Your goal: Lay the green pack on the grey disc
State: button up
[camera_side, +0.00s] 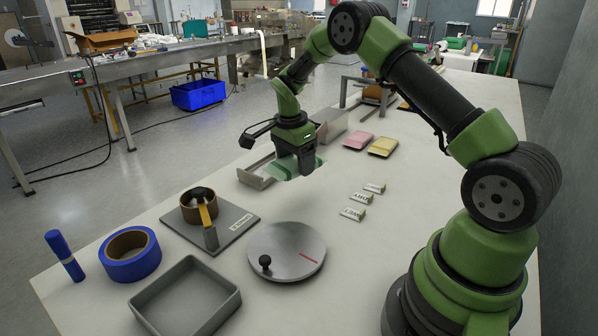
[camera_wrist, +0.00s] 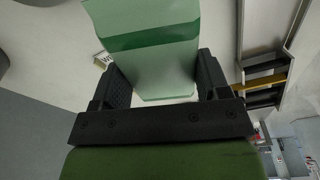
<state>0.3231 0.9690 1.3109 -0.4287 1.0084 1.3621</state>
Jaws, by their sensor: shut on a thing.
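My gripper (camera_side: 296,168) is shut on the green pack (camera_side: 283,168), which it holds above the table. In the wrist view the pale green pack with a darker green band (camera_wrist: 150,40) sits between the two black jaws (camera_wrist: 158,85). The grey disc (camera_side: 287,250) lies flat on the table nearer the side camera, with a black knob and a red line on top and no pack on it. My gripper is beyond the disc in the side view, well apart from it.
A pink pack (camera_side: 358,142) and a yellow pack (camera_side: 383,147) lie behind. Small labelled blocks (camera_side: 354,213) lie right of the disc. A grey tray (camera_side: 186,297), blue tape roll (camera_side: 130,254), blue cylinder (camera_side: 65,256) and a plate with a brown roll (camera_side: 199,205) stand left. A metal channel (camera_side: 257,174) is near my gripper.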

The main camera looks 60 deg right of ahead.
jog(key=s+a+m, duration=0.3)
jog(key=a+m, duration=0.5)
jog(key=a, duration=0.1)
jog(key=m+g+y, duration=0.1)
jog(key=m, duration=0.5)
send_near(288, 248)
jog(key=shift+d+f, duration=0.1)
jog(key=shift+d, duration=0.45)
jog(key=shift+s+a+f+m, duration=0.1)
jog(key=shift+s+a+m, duration=0.2)
jog(key=shift+s+a, duration=0.1)
jog(key=shift+f, duration=1.95)
jog(key=shift+f, duration=0.3)
jog(key=shift+f, duration=0.9)
jog(key=shift+f, duration=0.2)
jog(key=o, duration=1)
